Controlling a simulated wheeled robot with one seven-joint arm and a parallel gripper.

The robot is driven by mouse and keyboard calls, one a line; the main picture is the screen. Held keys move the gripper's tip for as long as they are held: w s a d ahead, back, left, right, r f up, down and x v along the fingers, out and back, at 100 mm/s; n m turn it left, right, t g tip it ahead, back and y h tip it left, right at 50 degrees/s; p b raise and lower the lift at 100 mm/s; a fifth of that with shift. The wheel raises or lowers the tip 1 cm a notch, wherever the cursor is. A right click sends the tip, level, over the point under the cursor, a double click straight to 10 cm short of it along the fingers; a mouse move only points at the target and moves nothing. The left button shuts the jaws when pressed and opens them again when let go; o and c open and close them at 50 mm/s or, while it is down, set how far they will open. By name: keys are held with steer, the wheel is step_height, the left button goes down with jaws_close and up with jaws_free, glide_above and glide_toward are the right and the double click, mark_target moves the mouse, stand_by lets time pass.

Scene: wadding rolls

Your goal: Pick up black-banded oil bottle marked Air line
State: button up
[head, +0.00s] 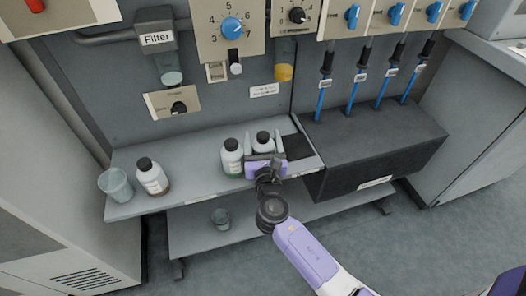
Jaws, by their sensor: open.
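Three white bottles with black caps stand upright on the grey shelf (200,178). The left bottle (152,178) has a brownish base and a small printed label. The middle bottle (232,160) has a greenish base. The right bottle (263,142) is partly hidden by my gripper (264,146). My gripper is open, with one finger on each side of the right bottle in this view; I cannot tell whether they touch it. The left finger is close beside the middle bottle. The labels are too small to read, so I cannot tell which bottle is marked Air line or black-banded.
A clear cup (116,186) stands at the shelf's left end. Another cup (221,218) is on the lower shelf. A dark box (375,155) with blue rods borders the right side. The panel with the Filter unit (157,39) rises behind. The shelf between left and middle bottles is clear.

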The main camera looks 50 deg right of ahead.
steer(key=shift+r, duration=0.1)
steer(key=c, duration=1.4)
